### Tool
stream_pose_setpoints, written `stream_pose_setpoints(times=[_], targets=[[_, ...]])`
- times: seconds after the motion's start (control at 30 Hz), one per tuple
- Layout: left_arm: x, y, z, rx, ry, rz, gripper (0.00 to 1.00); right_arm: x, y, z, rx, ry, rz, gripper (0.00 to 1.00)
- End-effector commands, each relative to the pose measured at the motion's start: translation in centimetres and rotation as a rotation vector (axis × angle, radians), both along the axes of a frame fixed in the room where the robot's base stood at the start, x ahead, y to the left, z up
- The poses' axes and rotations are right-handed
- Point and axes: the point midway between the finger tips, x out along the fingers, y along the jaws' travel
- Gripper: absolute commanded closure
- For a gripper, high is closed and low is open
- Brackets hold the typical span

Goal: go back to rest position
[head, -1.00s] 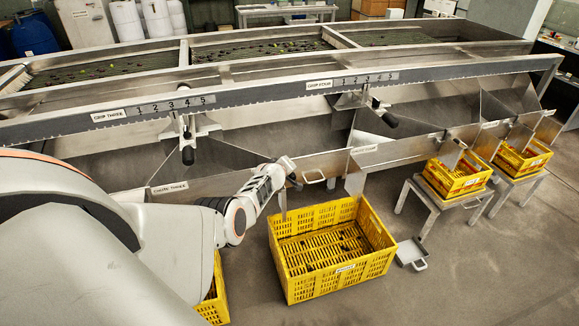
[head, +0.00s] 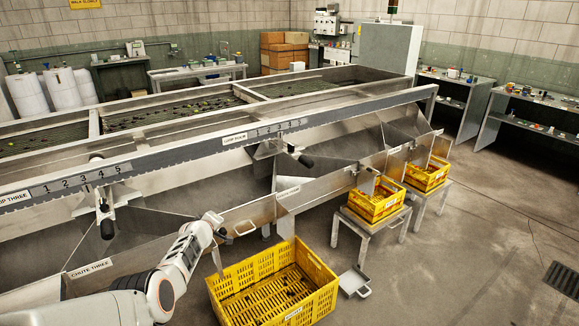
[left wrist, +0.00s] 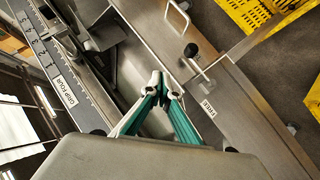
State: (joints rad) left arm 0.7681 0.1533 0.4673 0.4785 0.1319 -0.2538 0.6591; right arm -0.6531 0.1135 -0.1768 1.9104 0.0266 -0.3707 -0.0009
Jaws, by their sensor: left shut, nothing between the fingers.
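My left arm comes in from the lower left of the head view. Its gripper (head: 213,219) is in front of the roller sizer's chute panels, above and beside the near yellow crate. In the left wrist view the green fingers of the left gripper (left wrist: 159,80) meet at the tips, with nothing between them. The chute wall and a chute handle (left wrist: 178,17) lie beyond them. My right gripper is in neither current view.
The roller sizer (head: 190,145) fills the left and middle. Two yellow crates (head: 376,204) (head: 428,175) sit on metal stands. The floor at right is clear.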

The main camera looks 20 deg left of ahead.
Motion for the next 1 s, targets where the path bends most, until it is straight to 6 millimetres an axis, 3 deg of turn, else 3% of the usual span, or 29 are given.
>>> stream_pose_setpoints(times=[0.17, 0.33, 0.47, 0.67, 0.8, 1.0], targets=[[-1.3, 0.4, -1.3, 0.045, 0.019, -0.017, 1.00, 0.1, -0.2, 0.0, -0.002, -0.001, -0.002, 1.00], [-6.0, 0.9, -5.1, 0.225, 0.083, -0.104, 1.00, 0.1, -0.6, 0.0, -0.009, -0.001, -0.001, 1.00], [-10.7, -0.3, -7.9, 0.395, 0.139, -0.218, 1.00, 0.1, -0.8, -0.1, -0.015, -0.001, 0.002, 1.00], [-18.2, -4.9, -11.2, 0.611, 0.201, -0.422, 1.00, 0.0, -0.9, -0.1, -0.016, 0.001, 0.002, 1.00], [-24.1, -9.8, -12.7, 0.730, 0.223, -0.579, 1.00, 0.0, -0.8, -0.1, -0.015, 0.002, 0.002, 1.00], [-33.3, -18.3, -13.0, 0.848, 0.218, -0.801, 1.00, -0.1, -0.5, -0.2, -0.010, 0.003, 0.001, 1.00]])
